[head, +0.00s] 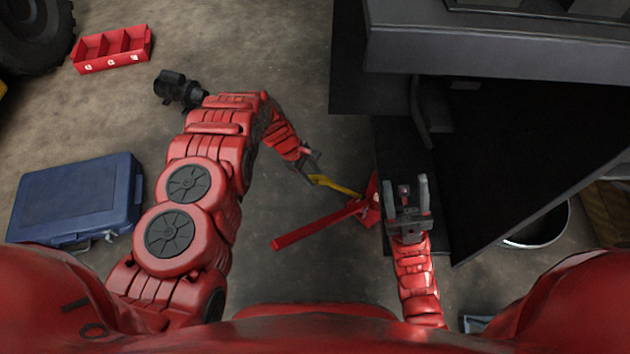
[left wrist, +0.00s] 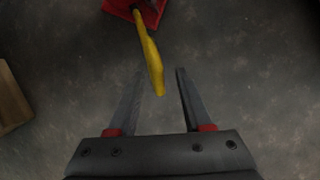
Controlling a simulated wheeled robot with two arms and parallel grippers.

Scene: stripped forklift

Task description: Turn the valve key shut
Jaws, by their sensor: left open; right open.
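The valve key looks like the yellow lever (head: 336,185), slim and slightly bent, on a red jack-like device (head: 368,206) with a long red handle (head: 312,228). My left gripper (head: 314,165) is open at the lever's free end. In the left wrist view the yellow lever (left wrist: 150,58) comes down from the red body (left wrist: 148,10), its tip between the two open fingers (left wrist: 160,85). A gap shows on both sides; I see no contact. My right gripper (head: 405,188) is open, right of the red device, beside the dark forklift frame.
The dark forklift frame (head: 500,50) fills the upper right. A blue case (head: 75,200) lies at left, a red tray (head: 112,48) at upper left near a tyre (head: 35,35). A bucket (head: 540,228) stands at right. Concrete floor is clear around the red handle.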

